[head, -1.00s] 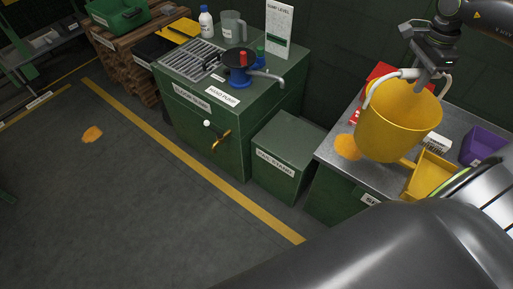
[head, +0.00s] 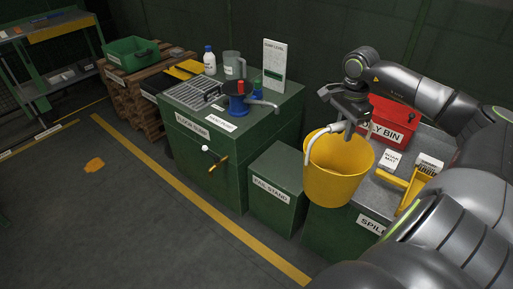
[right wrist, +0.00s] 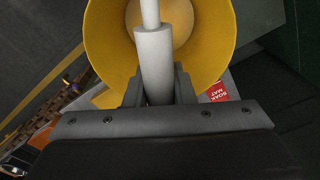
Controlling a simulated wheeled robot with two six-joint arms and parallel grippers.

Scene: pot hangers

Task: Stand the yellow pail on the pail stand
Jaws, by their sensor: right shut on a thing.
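The yellow pail (head: 338,172) hangs roughly upright from its pale handle in my right gripper (head: 346,128). The gripper is shut on the handle grip. In the right wrist view the white grip (right wrist: 154,65) lies between the fingers (right wrist: 157,88), with the open, empty-looking pail (right wrist: 108,45) beyond it. The pail stand (head: 277,190) is a low green box with a label, left of the pail in the head view. Its flat top is bare. The pail is apart from it, in front of the spill bench. My left gripper is not in view.
A red bin (head: 388,122) and a yellow dustpan (head: 412,187) are on the spill bench at right. Open floor lies at left, with a yellow line.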

